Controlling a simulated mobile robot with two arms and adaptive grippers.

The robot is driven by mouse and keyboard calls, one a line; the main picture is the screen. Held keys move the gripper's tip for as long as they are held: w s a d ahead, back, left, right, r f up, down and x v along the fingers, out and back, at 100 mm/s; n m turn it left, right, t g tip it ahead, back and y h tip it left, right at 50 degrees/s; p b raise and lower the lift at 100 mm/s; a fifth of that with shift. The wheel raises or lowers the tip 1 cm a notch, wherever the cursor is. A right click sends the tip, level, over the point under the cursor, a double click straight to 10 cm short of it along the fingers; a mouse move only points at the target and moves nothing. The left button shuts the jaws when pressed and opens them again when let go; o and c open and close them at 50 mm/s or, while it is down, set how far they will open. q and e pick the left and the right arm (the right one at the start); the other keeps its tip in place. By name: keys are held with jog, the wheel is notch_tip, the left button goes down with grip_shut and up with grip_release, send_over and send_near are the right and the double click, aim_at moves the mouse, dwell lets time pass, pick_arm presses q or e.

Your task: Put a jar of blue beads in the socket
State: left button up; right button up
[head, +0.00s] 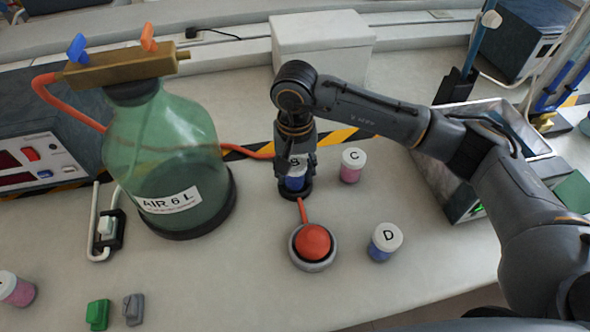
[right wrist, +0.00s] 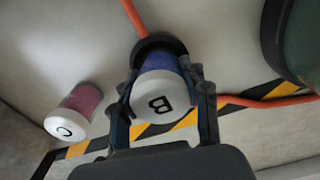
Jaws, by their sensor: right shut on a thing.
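My right gripper (head: 296,168) points down and is shut on jar B (head: 295,183), a white-lidded jar of blue beads. In the right wrist view the fingers (right wrist: 168,108) hold both sides of jar B (right wrist: 160,88), its lid facing the camera. The jar's lower end is at the black round socket (head: 296,195), which also shows in the right wrist view (right wrist: 145,44). I cannot tell whether its base is fully seated. Jar D (head: 384,243), also with blue beads, stands at the right. My left gripper is not in view.
Jar C (head: 352,165), with pink beads, stands close right of the gripper. A red button (head: 314,241) is in front. A large green bottle (head: 165,150) stands left. A pink-bead jar (head: 16,290) is at the left edge. A metal bin (head: 440,190) is right.

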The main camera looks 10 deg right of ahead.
jog(key=shift+f+b, duration=0.35)
jog(key=shift+b, duration=0.05)
jog(key=o, duration=1.3)
